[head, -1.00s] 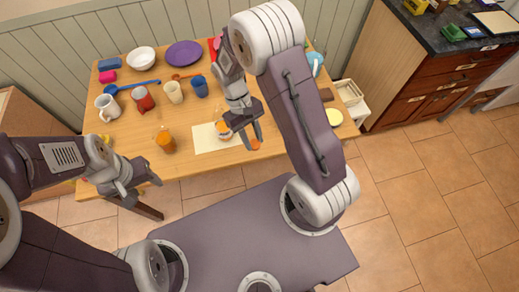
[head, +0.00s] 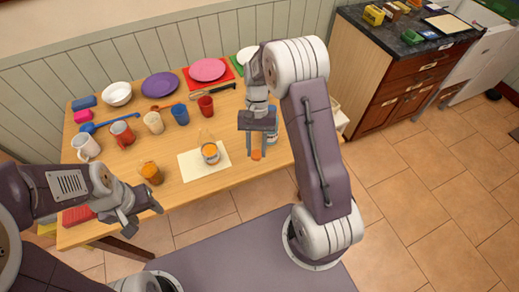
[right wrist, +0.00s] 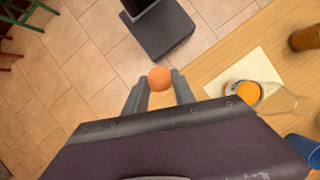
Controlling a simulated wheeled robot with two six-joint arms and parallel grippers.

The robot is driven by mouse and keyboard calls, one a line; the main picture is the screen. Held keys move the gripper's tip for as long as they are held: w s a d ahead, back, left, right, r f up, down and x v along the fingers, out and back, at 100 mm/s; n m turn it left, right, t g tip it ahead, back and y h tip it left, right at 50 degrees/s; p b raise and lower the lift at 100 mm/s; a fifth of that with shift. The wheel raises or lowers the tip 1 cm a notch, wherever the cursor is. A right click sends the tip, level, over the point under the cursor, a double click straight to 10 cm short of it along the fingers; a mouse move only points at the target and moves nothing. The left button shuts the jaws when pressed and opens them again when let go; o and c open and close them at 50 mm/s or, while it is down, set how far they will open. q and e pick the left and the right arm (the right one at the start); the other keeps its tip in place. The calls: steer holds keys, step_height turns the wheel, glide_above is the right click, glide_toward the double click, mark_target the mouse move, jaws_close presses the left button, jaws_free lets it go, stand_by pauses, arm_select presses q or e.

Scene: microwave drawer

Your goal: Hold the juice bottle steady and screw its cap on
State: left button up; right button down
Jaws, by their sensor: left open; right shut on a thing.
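The juice bottle (head: 209,154), clear with orange juice low in it, stands on a pale mat (head: 190,170). It also shows in the right wrist view (right wrist: 247,94), right of the gripper. My right gripper (head: 257,153) is shut on a round orange cap (head: 256,156), right of the mat and apart from the bottle. In the right wrist view the cap (right wrist: 159,78) sits between the two fingertips (right wrist: 160,88). My left gripper (head: 143,216) is open and empty near the table's front left, away from the bottle.
An amber jar (head: 151,173) stands left of the mat. A blue cup (head: 180,115), red cup (head: 206,106), other mugs and plates fill the back of the wooden table (head: 240,185). A tin (head: 272,134) stands close behind the right gripper. The front right is clear.

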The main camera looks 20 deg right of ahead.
steer(key=w+a+m+t+y, duration=0.2)
steer(key=w+m, duration=0.2)
steer(key=m, duration=0.3)
step_height(320, 180, up, 11)
steer(key=m+t, duration=0.4)
steer(key=m, duration=0.7)
glide_above(205, 130)
steer(key=shift+s+f+n, duration=0.1)
steer(key=shift+f+n, duration=0.1)
steer(key=shift+n, duration=0.1)
steer(key=shift+f, duration=2.05)
